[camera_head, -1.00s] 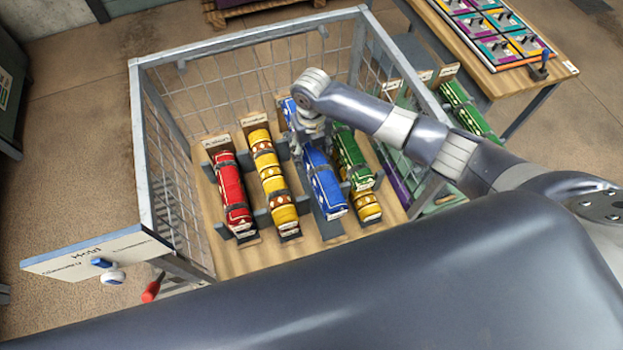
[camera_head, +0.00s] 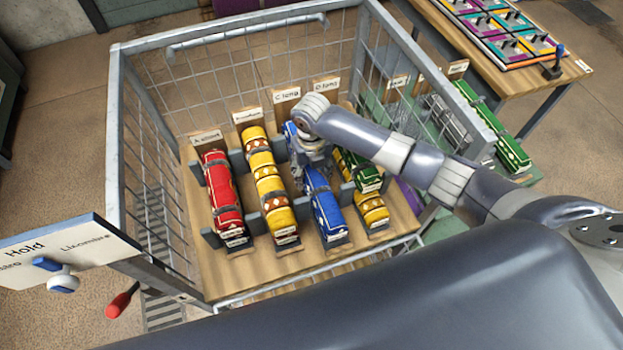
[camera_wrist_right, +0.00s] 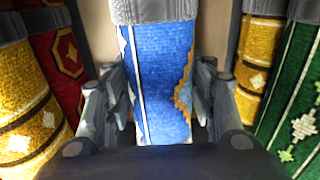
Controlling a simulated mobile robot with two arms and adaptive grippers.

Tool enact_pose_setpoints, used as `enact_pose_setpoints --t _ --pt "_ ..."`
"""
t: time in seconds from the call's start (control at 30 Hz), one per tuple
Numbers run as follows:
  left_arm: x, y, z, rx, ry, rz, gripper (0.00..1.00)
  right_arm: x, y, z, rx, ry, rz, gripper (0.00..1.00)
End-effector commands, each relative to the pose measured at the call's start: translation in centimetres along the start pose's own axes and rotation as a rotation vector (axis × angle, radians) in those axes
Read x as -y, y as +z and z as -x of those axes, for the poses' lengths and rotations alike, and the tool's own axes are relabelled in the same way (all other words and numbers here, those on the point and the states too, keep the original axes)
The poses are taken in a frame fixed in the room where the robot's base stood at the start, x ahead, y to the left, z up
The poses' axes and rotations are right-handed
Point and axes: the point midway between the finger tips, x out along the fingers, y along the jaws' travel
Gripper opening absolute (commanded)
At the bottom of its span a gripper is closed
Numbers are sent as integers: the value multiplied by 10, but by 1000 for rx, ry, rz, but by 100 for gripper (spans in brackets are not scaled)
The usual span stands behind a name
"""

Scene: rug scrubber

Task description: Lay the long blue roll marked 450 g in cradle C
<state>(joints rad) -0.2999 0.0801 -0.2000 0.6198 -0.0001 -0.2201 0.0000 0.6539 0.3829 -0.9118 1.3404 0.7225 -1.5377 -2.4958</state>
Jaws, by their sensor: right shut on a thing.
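The long blue roll (camera_head: 325,208) lies lengthwise in line with the cradle behind the C label (camera_head: 287,96), between the long yellow roll and the green roll. It is in or just above that cradle; I cannot tell whether it fully rests. My right gripper (camera_head: 314,160) is over its middle, pointing down. In the right wrist view the gripper (camera_wrist_right: 160,100) has a finger on each side of the blue roll (camera_wrist_right: 160,65) and is shut on it. A grey band circles the roll. The 450 g mark is not readable. My left gripper is not in view.
A red roll (camera_head: 221,190) lies under the A label, a long yellow roll (camera_head: 266,180) beside it. A green roll (camera_head: 360,170) and a shorter yellow roll (camera_head: 373,209) are on the right. A wire cage (camera_head: 115,150) surrounds them. A hold sign (camera_head: 90,243) stands front left.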

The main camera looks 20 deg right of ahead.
Motion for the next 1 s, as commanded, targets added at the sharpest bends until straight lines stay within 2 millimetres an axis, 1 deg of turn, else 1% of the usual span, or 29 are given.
enact_pose_setpoints --t 0.03,0.07,0.33,0.47,0.5,0.57,0.6,0.9,1.0 --pt "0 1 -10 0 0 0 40 0 1 -9 2 1 0 12" --pt "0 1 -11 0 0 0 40 0 1 -10 2 1 0 12" --pt "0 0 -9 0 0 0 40 0 1 -8 2 1 0 12" --pt "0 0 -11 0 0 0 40 0 1 -11 2 1 0 12" --pt "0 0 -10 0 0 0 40 0 0 -12 1 1 0 55" --pt "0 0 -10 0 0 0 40 0 0 -12 1 1 0 69" --pt "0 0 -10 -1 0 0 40 0 0 -12 1 1 0 71" --pt "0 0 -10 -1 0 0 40 0 0 -12 1 1 0 71" --pt "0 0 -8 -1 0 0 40 0 0 -9 1 1 0 71"
